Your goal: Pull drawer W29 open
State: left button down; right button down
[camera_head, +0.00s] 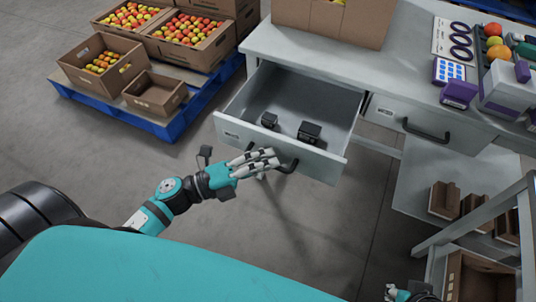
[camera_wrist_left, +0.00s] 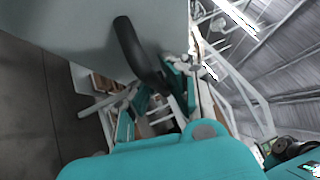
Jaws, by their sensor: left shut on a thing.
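A grey drawer (camera_head: 322,166) is pulled well out of the white workbench. Its front carries a label too small to read, so I cannot confirm it as W29. Its dark handle (camera_head: 289,167) runs along the front and also shows in the left wrist view (camera_wrist_left: 132,48). My left gripper (camera_head: 272,160) is shut on this handle, its fingers partly hiding it; the fingers also show around the handle's end in the wrist view (camera_wrist_left: 160,93). Two small dark items (camera_head: 309,132) lie inside the drawer. Part of my right gripper (camera_head: 400,293) shows low at the bottom edge; its fingers are unclear.
A second drawer (camera_head: 390,116), shut, is to the right in the bench (camera_head: 400,55). Cartons, tape rolls and boxes stand on top. A shelf rack (camera_head: 470,225) stands at the right. Floor before the drawer is clear.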

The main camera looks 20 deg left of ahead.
pick_arm(q)
jog(key=shift+f, duration=0.35)
jog(key=c, duration=1.4)
grip_release()
jog(key=shift+r, duration=0.15)
jog(key=v, duration=1.2)
jog(key=shift+r, duration=0.1)
